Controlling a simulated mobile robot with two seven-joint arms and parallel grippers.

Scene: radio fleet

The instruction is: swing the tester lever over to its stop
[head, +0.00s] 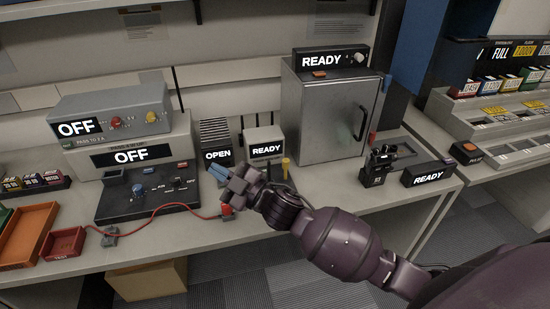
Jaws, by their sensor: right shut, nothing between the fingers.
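My right gripper (217,173) reaches in from the right over the middle of the bench, its fingers together and empty. Just right of the gripper stands a small upright post with a yellow top (285,166), which looks like the tester lever. It stands in front of a small pale box marked READY (264,144). My gripper and wrist hide part of the base there, and I cannot tell whether they touch the post. My left gripper is out of view.
Left of the gripper are a black panel with a blue knob (138,190) and a red cable (170,207). A dark slotted unit marked OPEN (217,138) stands behind the gripper.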

